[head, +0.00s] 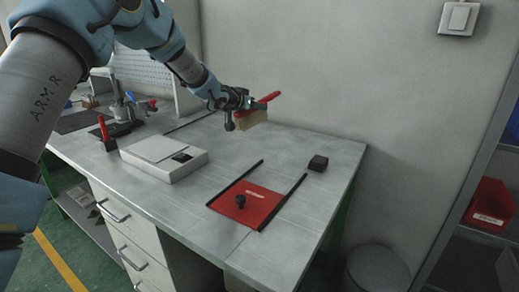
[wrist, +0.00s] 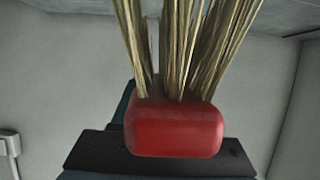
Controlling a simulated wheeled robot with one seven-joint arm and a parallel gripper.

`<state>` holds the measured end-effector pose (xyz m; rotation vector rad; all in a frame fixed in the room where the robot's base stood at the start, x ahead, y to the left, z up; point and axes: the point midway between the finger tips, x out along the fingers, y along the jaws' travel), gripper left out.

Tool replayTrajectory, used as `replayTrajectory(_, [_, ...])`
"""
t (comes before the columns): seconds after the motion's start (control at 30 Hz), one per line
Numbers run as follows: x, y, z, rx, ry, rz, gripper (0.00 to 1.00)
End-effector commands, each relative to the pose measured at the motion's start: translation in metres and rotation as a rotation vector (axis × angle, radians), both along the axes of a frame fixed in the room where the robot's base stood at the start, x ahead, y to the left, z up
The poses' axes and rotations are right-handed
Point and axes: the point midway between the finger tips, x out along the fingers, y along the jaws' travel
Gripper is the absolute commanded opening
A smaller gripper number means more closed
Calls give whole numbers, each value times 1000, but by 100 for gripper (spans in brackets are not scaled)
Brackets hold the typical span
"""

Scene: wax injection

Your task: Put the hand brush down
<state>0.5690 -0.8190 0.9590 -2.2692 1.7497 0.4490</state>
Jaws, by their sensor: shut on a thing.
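The hand brush (head: 255,117) has a red handle and pale bristles. My gripper (head: 243,103) is shut on it and holds it in the air above the far part of the grey workbench (head: 310,214), near the wall. In the head view the handle points up to the right and the bristles hang below. In the wrist view the red end of the brush (wrist: 178,128) and its long straw-coloured bristles fill the middle. The brush hides most of the fingers there.
A red mat (head: 262,208) with a small black knob (head: 240,201) lies between two black rails. A black block (head: 318,163) sits right of it. A white box (head: 164,158) and tools stand left. Bare bench top surrounds the mat.

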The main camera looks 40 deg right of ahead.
Motion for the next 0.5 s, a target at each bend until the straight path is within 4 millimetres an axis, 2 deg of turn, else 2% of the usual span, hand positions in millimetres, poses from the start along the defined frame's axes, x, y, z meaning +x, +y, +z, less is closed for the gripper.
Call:
replayTrajectory(0.3, [-1,0,-50,3,2,-1,0])
replayTrajectory(0.5, [0,0,-67,0,1,0,0])
